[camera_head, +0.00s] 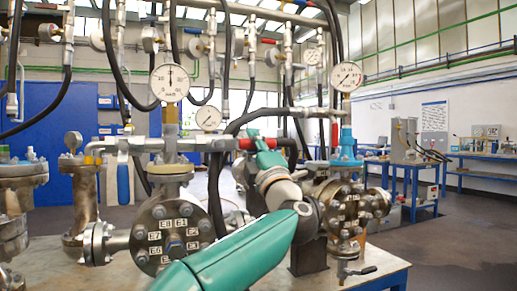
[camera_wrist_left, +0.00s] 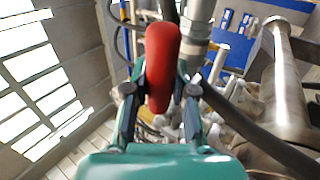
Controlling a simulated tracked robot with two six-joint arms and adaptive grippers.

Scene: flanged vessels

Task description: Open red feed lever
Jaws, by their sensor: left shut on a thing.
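The red feed lever (camera_wrist_left: 162,62) stands between the two dark fingers of my left gripper (camera_wrist_left: 161,88) in the left wrist view, with a finger against each side. My left gripper is shut on it. In the head view, the lever's red grip (camera_head: 245,143) shows at the end of a grey horizontal pipe, and my left gripper (camera_head: 259,141) is at it. My teal left arm hides part of the pipework behind. My right gripper is not in view.
A flanged vessel (camera_head: 168,232) with labelled bolts stands left of my arm, another (camera_head: 350,208) right of it. Dial gauges (camera_head: 170,82) and black hoses (camera_head: 213,190) crowd above. A blue-handled lever (camera_head: 123,184) hangs at left. Open floor (camera_head: 450,240) lies at right.

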